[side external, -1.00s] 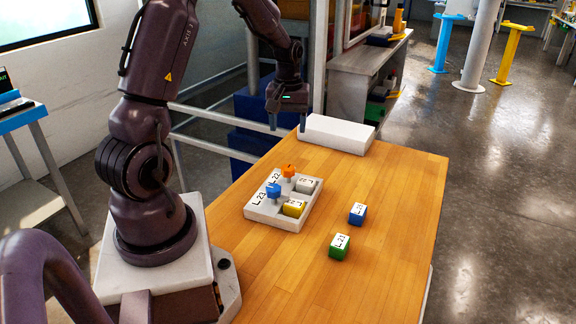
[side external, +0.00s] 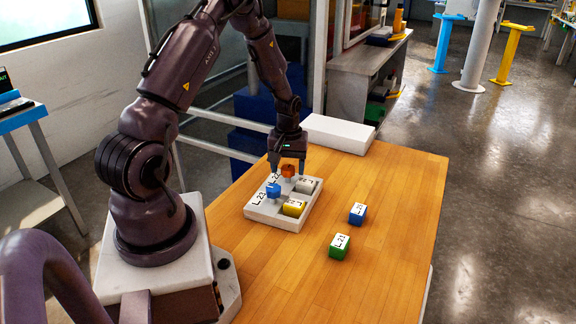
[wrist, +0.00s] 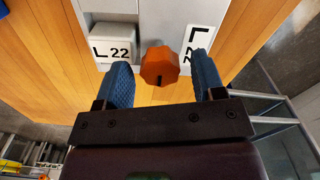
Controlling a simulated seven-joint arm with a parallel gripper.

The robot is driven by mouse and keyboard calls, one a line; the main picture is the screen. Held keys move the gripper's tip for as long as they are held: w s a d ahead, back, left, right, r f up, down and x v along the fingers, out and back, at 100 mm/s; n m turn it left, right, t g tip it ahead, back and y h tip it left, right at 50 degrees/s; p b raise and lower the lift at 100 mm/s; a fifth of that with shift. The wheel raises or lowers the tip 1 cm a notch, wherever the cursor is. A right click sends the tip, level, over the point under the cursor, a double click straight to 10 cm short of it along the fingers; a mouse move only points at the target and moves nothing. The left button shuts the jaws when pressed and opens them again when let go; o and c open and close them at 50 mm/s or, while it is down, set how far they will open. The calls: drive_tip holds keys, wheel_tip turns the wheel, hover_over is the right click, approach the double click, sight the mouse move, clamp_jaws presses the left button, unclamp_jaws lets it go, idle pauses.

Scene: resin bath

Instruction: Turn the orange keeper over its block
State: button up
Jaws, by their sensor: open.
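The orange keeper (side external: 288,170) stands at the far end of the white tray (side external: 271,222). In the wrist view the orange keeper (wrist: 160,66) is a faceted knob with a dark mark on its near edge. A white block (wrist: 113,45) labelled 22 sits beside it on the left, and the keeper does not appear to lie over it. My gripper (side external: 288,165) is low over the keeper. In the wrist view my gripper (wrist: 163,72) is open, with one blue finger on each side of the keeper and visible gaps.
A blue block (side external: 357,213) and a green block (side external: 339,246) lie on the table to the right. A white box (side external: 338,133) stands at the back. The table's front right is clear.

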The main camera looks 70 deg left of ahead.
drive_tip(key=shift+c, duration=0.4)
drive_tip(key=c, duration=0.9)
drive_tip(key=shift+o, duration=0.2)
drive_tip(key=shift+m, duration=0.3)
drive_tip(key=m, duration=0.3)
drive_tip(key=shift+m, duration=0.3)
drive_tip(key=m, duration=0.4)
drive_tip(key=shift+m, duration=0.3)
drive_tip(key=m, duration=0.4)
drive_tip(key=shift+r, duration=0.1)
drive_tip(key=shift+m, duration=2.5)
